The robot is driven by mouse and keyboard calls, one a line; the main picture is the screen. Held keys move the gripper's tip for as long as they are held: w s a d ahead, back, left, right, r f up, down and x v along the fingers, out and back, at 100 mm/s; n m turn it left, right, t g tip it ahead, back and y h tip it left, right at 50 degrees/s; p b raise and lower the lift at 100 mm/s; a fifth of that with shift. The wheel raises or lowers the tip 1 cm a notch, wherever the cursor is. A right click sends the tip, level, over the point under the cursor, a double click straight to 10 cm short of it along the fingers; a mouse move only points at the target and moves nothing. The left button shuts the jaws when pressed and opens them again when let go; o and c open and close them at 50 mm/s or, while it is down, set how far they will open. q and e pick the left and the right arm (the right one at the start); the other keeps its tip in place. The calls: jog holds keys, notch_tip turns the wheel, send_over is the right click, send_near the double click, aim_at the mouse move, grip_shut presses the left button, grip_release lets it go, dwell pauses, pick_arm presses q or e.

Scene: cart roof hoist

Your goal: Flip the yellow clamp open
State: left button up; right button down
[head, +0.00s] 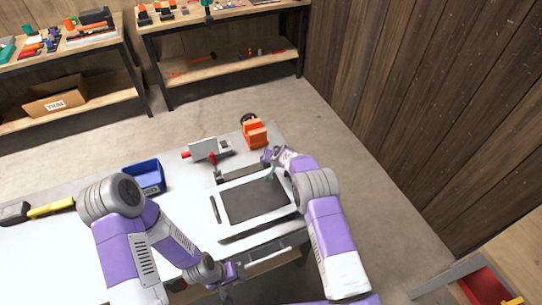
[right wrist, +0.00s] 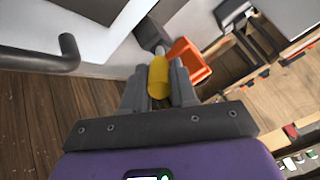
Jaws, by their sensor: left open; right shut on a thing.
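The yellow clamp's handle (right wrist: 158,76) is between the two fingers of my right gripper (right wrist: 158,88) in the right wrist view. The gripper is shut on it. A grey metal part continues beyond the handle's far end. In the head view my right gripper (head: 274,157) is at the far right corner of the white frame with a dark panel (head: 252,202). The yellow clamp is hidden there, so I cannot tell its angle. My left gripper (head: 230,281) is open and empty, near the table's front edge, apart from the frame.
A red-handled part (head: 212,160) stands by the frame's far left corner. A white device (head: 205,149), an orange item (head: 255,133) and a blue bin (head: 149,177) are on the white table (head: 60,250). A yellow tool (head: 52,208) lies left. Shelves stand behind.

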jog(key=shift+w+a+r+g+p, duration=0.15)
jog(key=shift+w+r+g+p, duration=0.15)
jog(key=shift+g, duration=0.1)
dwell(0.5)
jog(key=c, duration=0.9)
grip_release()
jog(key=shift+f, duration=0.1)
jog(key=shift+s+d+r, duration=0.2)
jog(key=shift+r, duration=0.25)
jog(key=shift+v, duration=3.3)
jog(key=shift+a, duration=0.15)
